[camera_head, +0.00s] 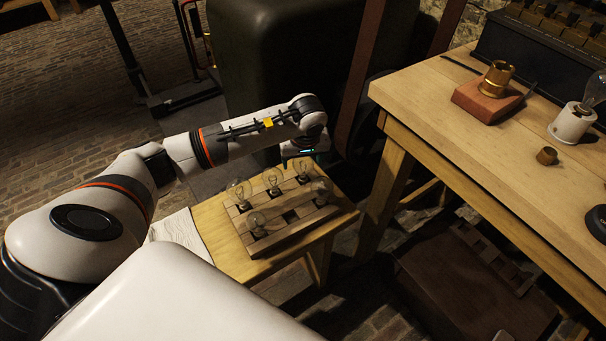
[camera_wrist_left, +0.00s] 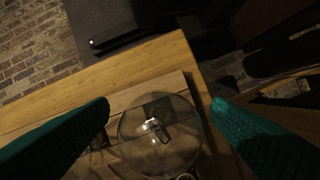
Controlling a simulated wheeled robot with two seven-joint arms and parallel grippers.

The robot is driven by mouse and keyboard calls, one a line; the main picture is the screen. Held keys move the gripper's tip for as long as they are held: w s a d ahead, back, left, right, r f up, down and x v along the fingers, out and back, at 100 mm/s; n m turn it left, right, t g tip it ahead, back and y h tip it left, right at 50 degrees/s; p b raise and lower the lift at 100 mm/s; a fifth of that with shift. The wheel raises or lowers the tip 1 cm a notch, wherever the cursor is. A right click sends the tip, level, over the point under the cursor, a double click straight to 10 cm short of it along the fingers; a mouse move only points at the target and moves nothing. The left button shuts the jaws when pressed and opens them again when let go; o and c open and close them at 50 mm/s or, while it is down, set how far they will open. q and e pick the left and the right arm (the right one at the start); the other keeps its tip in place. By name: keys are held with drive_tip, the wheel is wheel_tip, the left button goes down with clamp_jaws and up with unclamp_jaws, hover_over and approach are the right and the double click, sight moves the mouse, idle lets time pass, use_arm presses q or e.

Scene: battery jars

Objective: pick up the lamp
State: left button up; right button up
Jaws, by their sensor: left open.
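Several clear glass lamps stand in a wooden rack (camera_head: 290,232) on a small wooden table in the head view, among them one lamp (camera_head: 238,192) at the left and one lamp (camera_head: 272,178) at the back. My left gripper (camera_head: 308,160) is over the back right of the rack, close to a lamp (camera_head: 303,172). In the left wrist view, my left gripper's teal fingers (camera_wrist_left: 160,105) are spread wide, with a round glass lamp (camera_wrist_left: 160,138) between and below them, not gripped. The gap to the glass is hard to judge. My right gripper is not in view.
The other lamps stand close around this one. A white cloth (camera_head: 178,232) lies at the small table's left. The larger workbench (camera_head: 450,110) at right holds a brass cup on a reddish block (camera_head: 488,100) and a bulb in a white holder (camera_head: 572,124).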

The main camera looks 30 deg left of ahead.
use_arm(q)
drive_tip(key=c, duration=1.1)
drive_tip(key=shift+c, duration=0.2)
